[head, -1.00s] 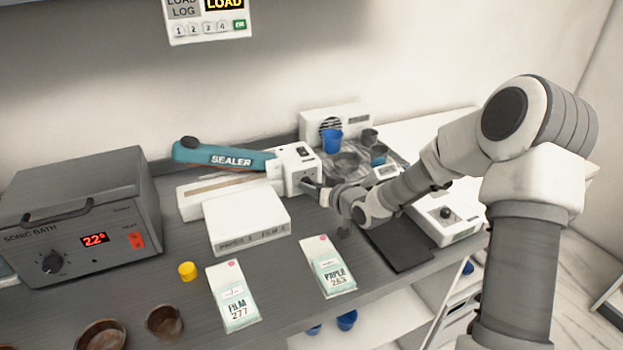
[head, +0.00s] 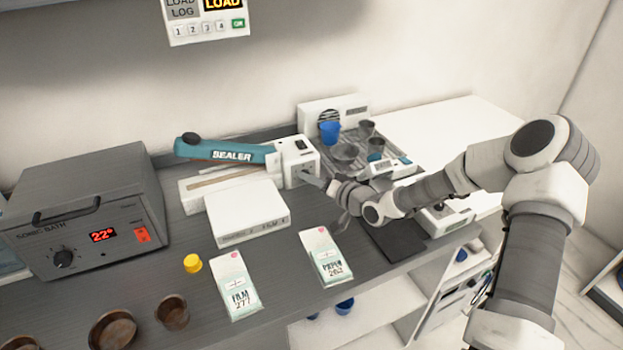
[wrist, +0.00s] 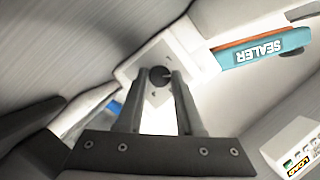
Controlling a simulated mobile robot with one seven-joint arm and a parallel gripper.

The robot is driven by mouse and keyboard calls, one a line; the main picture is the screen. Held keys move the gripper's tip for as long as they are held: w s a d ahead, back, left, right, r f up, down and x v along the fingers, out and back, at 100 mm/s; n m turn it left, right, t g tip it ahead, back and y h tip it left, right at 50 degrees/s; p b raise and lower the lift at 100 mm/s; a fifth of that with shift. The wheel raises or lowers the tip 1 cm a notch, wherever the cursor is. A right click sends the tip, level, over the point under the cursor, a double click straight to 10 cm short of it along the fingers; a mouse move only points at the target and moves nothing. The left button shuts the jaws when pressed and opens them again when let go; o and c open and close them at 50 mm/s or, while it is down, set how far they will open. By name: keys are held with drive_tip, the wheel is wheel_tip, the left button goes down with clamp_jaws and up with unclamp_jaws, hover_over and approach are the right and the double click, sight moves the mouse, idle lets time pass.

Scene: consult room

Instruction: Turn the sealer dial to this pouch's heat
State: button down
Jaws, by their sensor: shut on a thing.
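The sealer (head: 228,151) has a teal arm and a white end housing (head: 301,158) on the grey counter. It also shows in the wrist view (wrist: 262,50). Its dark round dial (wrist: 160,76) sits on the housing's face, between my fingertips. My gripper (wrist: 159,78) is shut on the dial; in the head view my gripper (head: 318,181) reaches the housing from the right. The dial's pointer and scale marks are not readable. Two pouches lie in front: a film pouch (head: 236,284) at left and a paper pouch (head: 327,256) at right.
A white box (head: 248,215) stands in front of the sealer. The sonic bath (head: 92,210) is at left, with a yellow cap (head: 193,263) and brown bowls (head: 114,330) nearby. A tray with cups (head: 380,150) is behind my wrist. A dark mat (head: 397,243) lies under my arm.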

drive_tip(key=c, duration=0.5)
unclamp_jaws()
drive_tip(key=shift+c, duration=0.2)
drive_tip(key=p+v, duration=0.1)
drive_tip(key=v, duration=1.6)
drive_tip(key=shift+s+d, duration=0.15)
drive_tip(key=shift+s, duration=0.05)
